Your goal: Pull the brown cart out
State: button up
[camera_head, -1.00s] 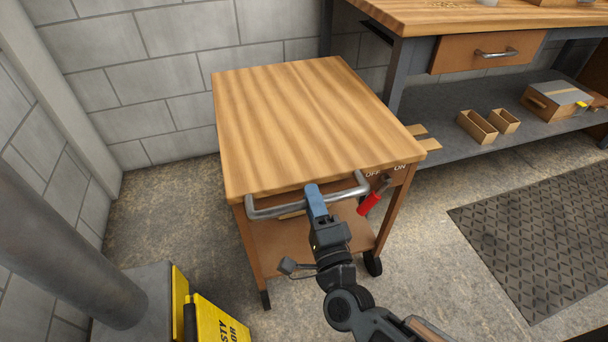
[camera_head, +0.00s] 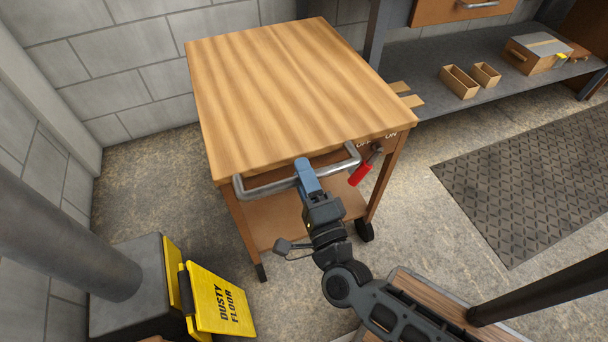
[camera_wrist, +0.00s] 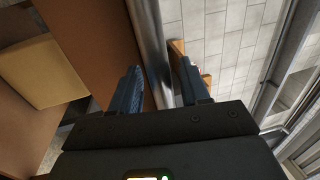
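The brown cart (camera_head: 290,95) has a striped wooden top, a lower shelf and dark wheels, and stands near the back wall. A silver bar handle (camera_head: 262,188) runs along its front edge. My gripper (camera_head: 307,170) is at the middle of this handle. In the wrist view my gripper (camera_wrist: 158,80) has its two blue fingers on opposite sides of the handle bar (camera_wrist: 148,35). A gap shows between the bar and the right finger, so it looks open around the bar. A red lever (camera_head: 360,174) hangs below the OFF/ON marks at the cart's front right.
A yellow dusty floor sign (camera_head: 222,298) stands at front left beside a grey post (camera_head: 60,240). A workbench shelf (camera_head: 440,60) with small wooden boxes (camera_head: 460,82) is at right. A dark mat (camera_head: 530,180) lies on the floor at right. Floor left of the cart is clear.

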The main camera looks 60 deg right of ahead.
jog(key=v, duration=0.7)
jog(key=shift+s+a, duration=0.25)
jog(key=shift+s, duration=0.05)
jog(key=shift+f, duration=0.1)
dwell(0.4)
